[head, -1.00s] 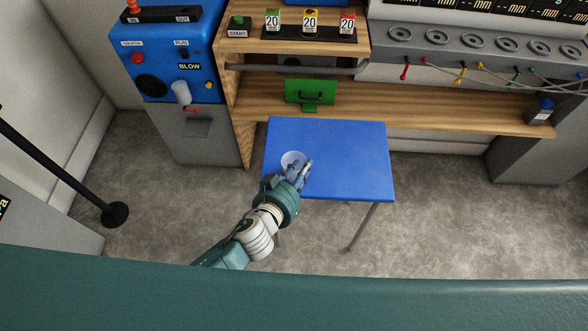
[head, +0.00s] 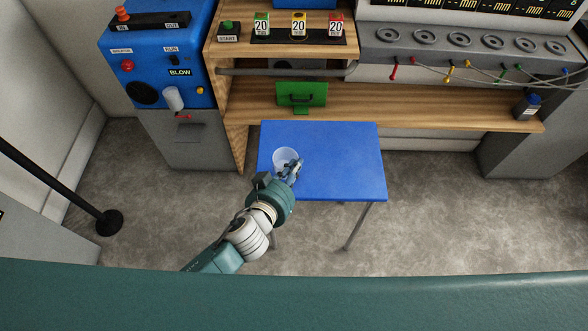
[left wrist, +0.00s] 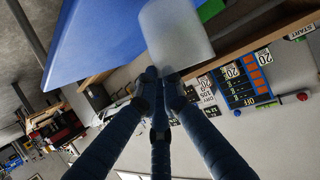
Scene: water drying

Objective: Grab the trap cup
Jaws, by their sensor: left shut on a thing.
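The trap cup (head: 283,156), a clear, whitish translucent cup, is at the left part of the blue table (head: 340,165) in the head view. My left gripper (head: 291,168) is shut on its near right side. In the left wrist view the cup (left wrist: 176,34) fills the top middle, just beyond the fingertips (left wrist: 160,78). The fingers hide part of the cup in the head view. I cannot tell whether its base touches the table or is a little above it. My right gripper is not in view.
A blue machine (head: 190,67) with a whitish cup (head: 174,98) on its front stands left of the wooden bench (head: 420,103). A black post base (head: 110,222) stands on the left floor. The table's right side is clear.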

